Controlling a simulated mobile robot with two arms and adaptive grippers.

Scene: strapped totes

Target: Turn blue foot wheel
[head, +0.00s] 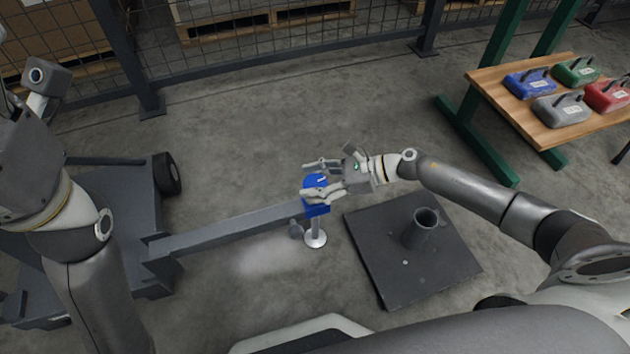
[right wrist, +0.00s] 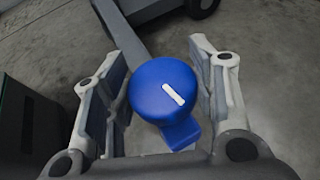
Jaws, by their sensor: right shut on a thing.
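The blue foot wheel (head: 315,181) is a round blue knob at the end of a grey beam (head: 240,228), above a metal foot (head: 316,238) on the floor. In the right wrist view the wheel (right wrist: 158,84) shows from above with a white bar mark slanting down to the right. My right gripper (head: 322,180) is shut on the wheel, one finger on each side of it. In the right wrist view (right wrist: 165,95) the contact points are hard to see. My left gripper (head: 18,140) is at the left edge, its fingers mostly cut off.
A dark square plate with an upright tube (head: 420,275) lies right of the foot. The beam joins a grey wheeled cart (head: 115,200) at left. A wooden table (head: 500,95) bears several coloured cases. A mesh fence (head: 270,55) runs behind. Floor between is clear.

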